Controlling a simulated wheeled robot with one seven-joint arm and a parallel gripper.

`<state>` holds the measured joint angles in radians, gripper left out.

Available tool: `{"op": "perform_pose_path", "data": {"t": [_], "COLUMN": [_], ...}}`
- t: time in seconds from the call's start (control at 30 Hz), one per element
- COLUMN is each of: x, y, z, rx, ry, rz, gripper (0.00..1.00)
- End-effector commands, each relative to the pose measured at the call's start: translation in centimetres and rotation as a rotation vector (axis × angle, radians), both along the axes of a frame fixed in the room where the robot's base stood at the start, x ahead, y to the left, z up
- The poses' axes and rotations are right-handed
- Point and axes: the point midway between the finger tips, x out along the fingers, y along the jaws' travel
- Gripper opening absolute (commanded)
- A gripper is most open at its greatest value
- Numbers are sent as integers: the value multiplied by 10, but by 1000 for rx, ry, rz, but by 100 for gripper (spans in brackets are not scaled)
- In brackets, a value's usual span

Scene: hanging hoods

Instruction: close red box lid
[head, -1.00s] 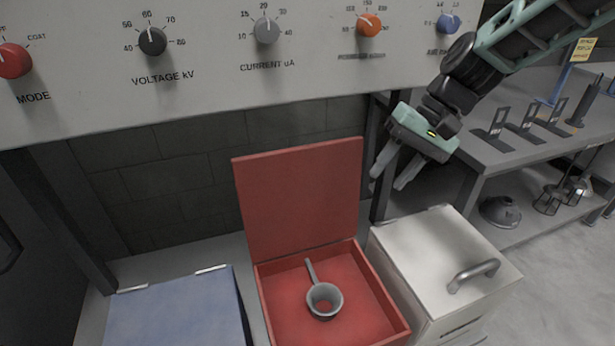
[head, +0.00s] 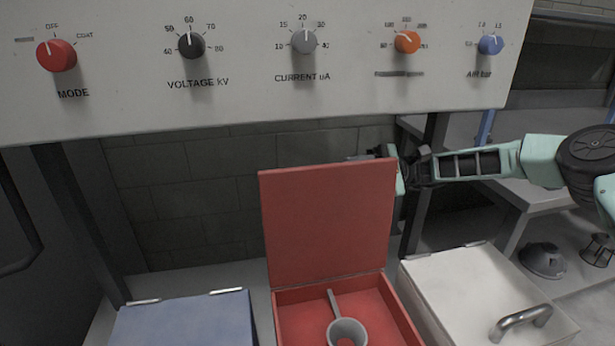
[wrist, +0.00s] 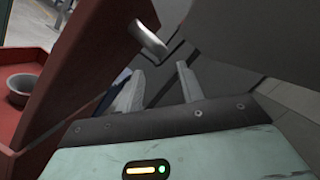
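The red box (head: 405,325) stands on the bench with its lid (head: 325,225) raised almost upright at the back. A grey ladle-like cup (head: 347,331) lies inside. My gripper is behind the right edge of the lid in the head view, its fingers mostly hidden there. In the wrist view my gripper (wrist: 160,78) has its two fingers apart with nothing between them. The lid (wrist: 85,60) slopes along the left of that view, with a metal handle (wrist: 148,38) projecting from its outer face beyond the fingers. Contact with the lid cannot be told.
A blue-lidded box (head: 185,325) stands left of the red box and a white box (head: 470,285) with a metal handle stands right. The control panel (head: 250,95) with knobs hangs above. A dark brick wall (head: 200,190) is behind. A side bench (head: 530,190) is at right.

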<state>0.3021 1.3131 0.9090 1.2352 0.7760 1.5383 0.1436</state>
Motion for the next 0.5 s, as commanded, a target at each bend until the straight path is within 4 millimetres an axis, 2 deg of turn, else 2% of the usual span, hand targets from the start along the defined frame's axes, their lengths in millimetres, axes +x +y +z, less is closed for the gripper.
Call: {"op": "perform_pose_path", "data": {"t": [0.17,0.5], "x": [-5,-32], "y": [7,48], "z": [8,20], "rx": [40,36], "ry": [17,17], "rz": [22,22], "gripper": [38,38]}}
